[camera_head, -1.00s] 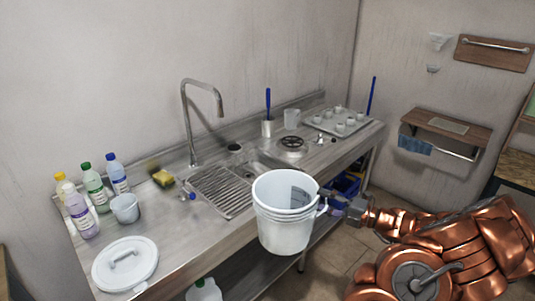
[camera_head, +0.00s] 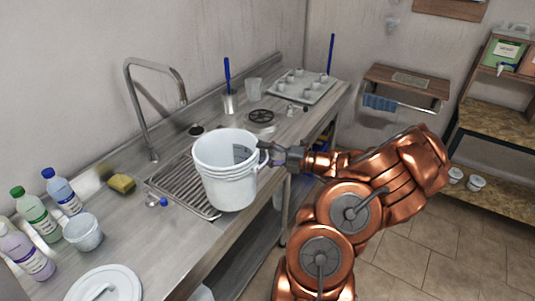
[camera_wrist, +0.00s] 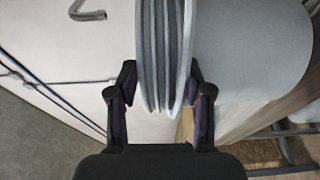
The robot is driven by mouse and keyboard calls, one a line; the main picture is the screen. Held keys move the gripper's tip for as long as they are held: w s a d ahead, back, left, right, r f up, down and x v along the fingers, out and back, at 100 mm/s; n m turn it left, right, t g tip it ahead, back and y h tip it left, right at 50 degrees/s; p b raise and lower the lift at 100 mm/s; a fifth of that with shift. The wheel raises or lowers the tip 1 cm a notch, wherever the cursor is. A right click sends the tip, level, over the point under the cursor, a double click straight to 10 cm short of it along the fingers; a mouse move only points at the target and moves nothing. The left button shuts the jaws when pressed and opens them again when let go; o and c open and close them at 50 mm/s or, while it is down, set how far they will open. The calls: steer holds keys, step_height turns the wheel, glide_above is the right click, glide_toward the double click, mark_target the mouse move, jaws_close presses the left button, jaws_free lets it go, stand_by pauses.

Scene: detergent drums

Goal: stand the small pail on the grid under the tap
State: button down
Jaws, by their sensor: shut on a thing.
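A white pail (camera_head: 228,175) with a ribbed upper wall is held upright and looks empty inside. My gripper (camera_head: 272,154) is shut on its right side near the rim. In the wrist view my gripper (camera_wrist: 160,88) has a finger on either side of the pail's ribbed wall (camera_wrist: 166,45). The metal grid (camera_head: 178,188) is let into the steel counter, and the pail covers its right part. I cannot tell whether the pail's base touches it. The tap (camera_head: 133,95) rises behind the grid, left of the pail, its spout bending right. The spout also shows in the wrist view (camera_wrist: 88,14).
Bottles (camera_head: 35,217), a small grey tub (camera_head: 83,232) and a white lid (camera_head: 105,285) stand at the front left. A yellow sponge (camera_head: 121,183) and a blue-handled valve (camera_head: 157,200) are left of the grid. A tray of cups (camera_head: 305,85) is at the far end.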

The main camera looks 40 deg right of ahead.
steer(key=w+b, duration=0.2)
steer(key=b, duration=0.7)
glide_toward(220, 147)
steer(key=shift+w+a+r, duration=0.3)
steer(key=shift+w+a, duration=0.15)
steer(key=shift+a, duration=0.1)
steer(key=shift+w+a+r, duration=0.25)
steer(key=shift+w+a, duration=0.15)
steer(key=shift+a, duration=0.15)
steer(key=shift+w+a+r+p, duration=0.2)
steer(key=shift+w+r+p, duration=0.05)
steer(key=shift+w+p, duration=0.55)
steer(key=shift+w+a+f+p, duration=0.15)
steer(key=shift+w+p, duration=0.15)
steer(key=shift+w, duration=0.25)
steer(key=shift+w+a+f+p, duration=0.15)
steer(key=shift+w+p, duration=0.15)
steer(key=shift+w, duration=0.25)
steer(key=shift+w+f+p, duration=0.15)
steer(key=shift+w+p, duration=0.15)
steer(key=shift+w, duration=0.25)
steer(key=shift+s+a+p, duration=0.1)
steer(key=shift+a+p, duration=0.1)
steer(key=shift+p, duration=0.5)
steer(key=shift+f, duration=0.5)
steer(key=shift+c, duration=2)
jaws_free()
steer(key=shift+s+d, duration=0.1)
